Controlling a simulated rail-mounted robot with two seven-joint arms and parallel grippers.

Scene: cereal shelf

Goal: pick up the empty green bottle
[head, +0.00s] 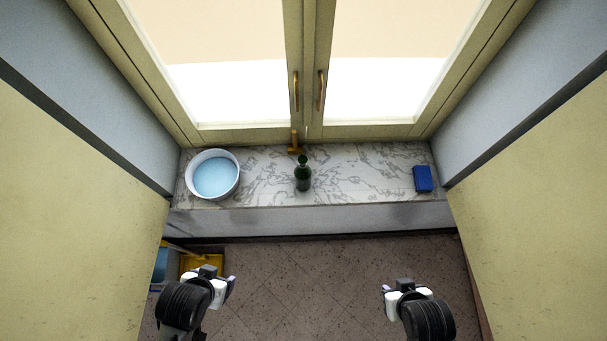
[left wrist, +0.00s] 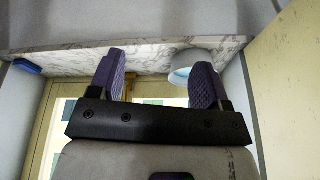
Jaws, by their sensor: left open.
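The green bottle (head: 303,178) stands upright near the middle of the marble windowsill in the head view. I cannot make it out in the left wrist view. My left gripper (head: 231,287) is below and in front of the sill, to the left of the bottle and well apart from it. In the left wrist view its two purple-padded fingers (left wrist: 157,78) are spread with nothing between them. My right gripper (head: 386,292) is at the lower right of the head view, also away from the bottle. Its fingers are too small and hidden to judge.
A white bowl with blue inside (head: 235,188) stands left of the bottle on the marble sill (head: 350,180). A blue block (head: 423,179) lies at the sill's right end. A window with brass handles (head: 320,90) rises behind. A yellow item (head: 205,262) is on the floor at left.

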